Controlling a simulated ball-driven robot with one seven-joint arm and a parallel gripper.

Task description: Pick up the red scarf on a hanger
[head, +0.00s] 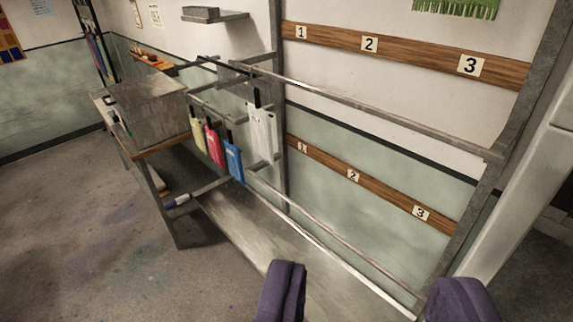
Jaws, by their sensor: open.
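A flat red piece (214,145) hangs by a dark strip at the left end of the metal rack, between a yellow piece (198,134) and a blue piece (234,160). Its shape is small at this distance, and I cannot tell whether it is a scarf on a hanger. My gripper (370,290) shows at the bottom edge as two wide-apart purple fingers. It is open and empty, well short of the hanging pieces.
A white piece (262,132) hangs just right of the blue one. Long metal rails (370,112) run across the rack above a grey lower shelf (265,245). Numbered wooden boards (415,55) line the wall. A workbench with a metal box (150,108) stands left; open floor (80,220) lies before it.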

